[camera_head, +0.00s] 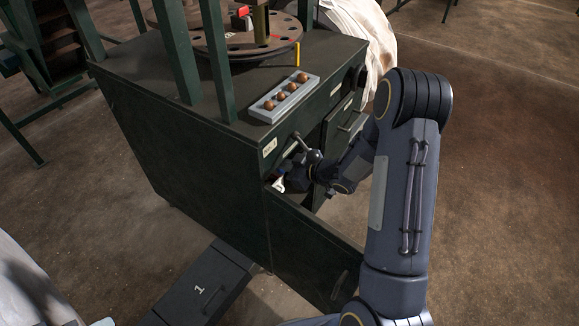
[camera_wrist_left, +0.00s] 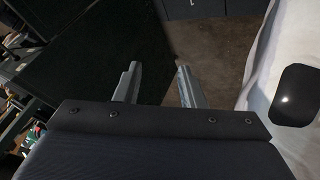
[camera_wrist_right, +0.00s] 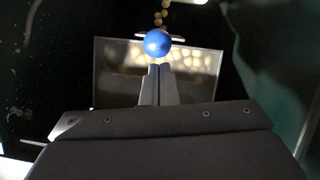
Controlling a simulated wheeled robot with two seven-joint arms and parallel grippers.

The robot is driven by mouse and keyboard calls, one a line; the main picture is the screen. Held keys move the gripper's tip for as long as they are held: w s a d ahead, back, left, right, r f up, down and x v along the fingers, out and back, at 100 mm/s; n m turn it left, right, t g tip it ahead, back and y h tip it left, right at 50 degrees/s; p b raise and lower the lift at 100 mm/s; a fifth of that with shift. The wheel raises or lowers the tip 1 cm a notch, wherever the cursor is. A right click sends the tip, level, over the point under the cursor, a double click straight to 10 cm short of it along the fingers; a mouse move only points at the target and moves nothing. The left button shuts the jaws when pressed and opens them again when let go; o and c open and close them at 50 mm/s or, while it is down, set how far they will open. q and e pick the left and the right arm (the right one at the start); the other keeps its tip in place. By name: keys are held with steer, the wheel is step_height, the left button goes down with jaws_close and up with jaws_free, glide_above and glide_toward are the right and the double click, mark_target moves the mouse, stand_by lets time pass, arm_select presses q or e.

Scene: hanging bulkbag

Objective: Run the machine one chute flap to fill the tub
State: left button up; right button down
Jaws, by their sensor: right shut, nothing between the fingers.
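My right gripper (camera_wrist_right: 158,70) is shut and empty inside the dark cabinet, its fingertips just below a round blue knob or ball (camera_wrist_right: 157,43); I cannot tell if they touch. Behind it in the right wrist view is a rectangular panel or tub (camera_wrist_right: 115,88) with pale round balls showing in its upper part. A line of tan balls (camera_wrist_right: 163,12) comes down from above. In the head view my right arm reaches into the front of the dark green machine cabinet (camera_head: 200,140). My left gripper (camera_wrist_left: 156,75) is open and empty, seen only in the left wrist view.
A low open door (camera_head: 315,250) swings out below my right arm. A lever (camera_head: 305,147) sticks out above the opening. A grey tray (camera_head: 268,112) of brown balls lies on top. A dark box marked 1 (camera_head: 200,285) stands on the floor. White sacks (camera_head: 355,25) lie behind.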

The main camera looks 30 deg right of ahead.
arm_select(q)
steer(key=shift+f, duration=0.1)
